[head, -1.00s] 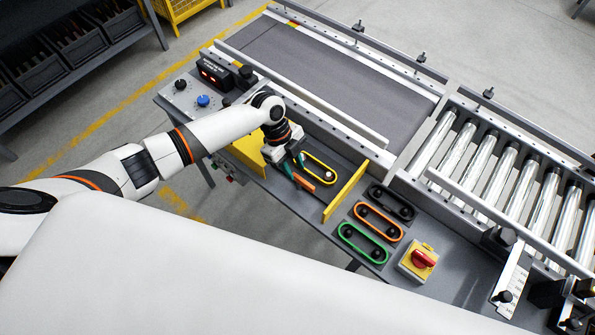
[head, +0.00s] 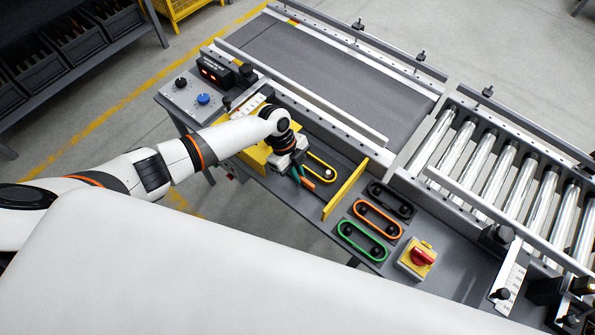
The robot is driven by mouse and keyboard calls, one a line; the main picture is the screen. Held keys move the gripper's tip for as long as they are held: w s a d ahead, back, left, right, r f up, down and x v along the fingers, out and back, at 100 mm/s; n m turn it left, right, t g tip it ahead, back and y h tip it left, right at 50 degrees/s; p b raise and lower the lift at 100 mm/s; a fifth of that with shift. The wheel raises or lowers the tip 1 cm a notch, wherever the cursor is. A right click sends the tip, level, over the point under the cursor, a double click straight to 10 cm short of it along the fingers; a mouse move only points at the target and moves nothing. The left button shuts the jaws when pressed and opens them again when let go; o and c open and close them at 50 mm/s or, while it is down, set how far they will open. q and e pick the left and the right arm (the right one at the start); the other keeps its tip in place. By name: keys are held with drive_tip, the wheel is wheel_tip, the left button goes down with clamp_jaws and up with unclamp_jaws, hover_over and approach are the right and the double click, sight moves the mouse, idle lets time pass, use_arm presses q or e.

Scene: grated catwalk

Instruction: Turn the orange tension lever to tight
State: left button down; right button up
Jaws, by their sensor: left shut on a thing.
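The orange tension lever (head: 308,184) shows as a short orange bar on the grey control panel, just left of a yellow oval belt loop. My left gripper (head: 297,174) reaches down over it, its teal fingertips shut on the lever's upper-left end. The gripper body hides part of the lever and any scale marks near it, so I cannot read its setting. My right gripper is not in view.
Yellow guard plates stand on both sides, one (head: 344,190) to the right. Further right are black, orange (head: 378,220) and green belt loops and a red rotary switch (head: 423,257). A conveyor belt (head: 330,75) and rollers run behind.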

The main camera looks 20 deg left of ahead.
use_arm(q)
drive_tip(key=n+t+p, duration=0.1)
drive_tip(key=n, duration=0.1)
drive_tip(key=n+p, duration=0.1)
drive_tip(key=n, duration=0.1)
drive_tip(key=shift+s+r+t+p, duration=0.2)
drive_tip(key=shift+t+p, duration=0.1)
drive_tip(key=shift+t, duration=0.1)
drive_tip(key=n+t+p, duration=0.1)
drive_tip(key=n, duration=0.1)
drive_tip(key=n+p, duration=0.2)
drive_tip(key=n, duration=0.1)
drive_tip(key=shift+s+t, duration=0.15)
drive_tip(key=shift+t, duration=0.25)
drive_tip(key=n+p, duration=0.2)
drive_tip(key=n+t+y+p, duration=0.1)
drive_tip(key=n+p, duration=0.1)
drive_tip(key=n, duration=0.1)
drive_tip(key=shift+s+d, duration=0.1)
drive_tip(key=shift+d, duration=0.1)
drive_tip(key=shift+f+n+t+y+p, duration=0.1)
drive_tip(key=shift+n+t+y+p, duration=0.25)
drive_tip(key=shift+n+p, duration=0.45)
drive_tip(key=shift+f+n+t+y+p, duration=0.1)
drive_tip(key=shift+n+t+y+p, duration=0.25)
drive_tip(key=shift+n, duration=0.85)
drive_tip(key=c, duration=1.5)
unclamp_jaws()
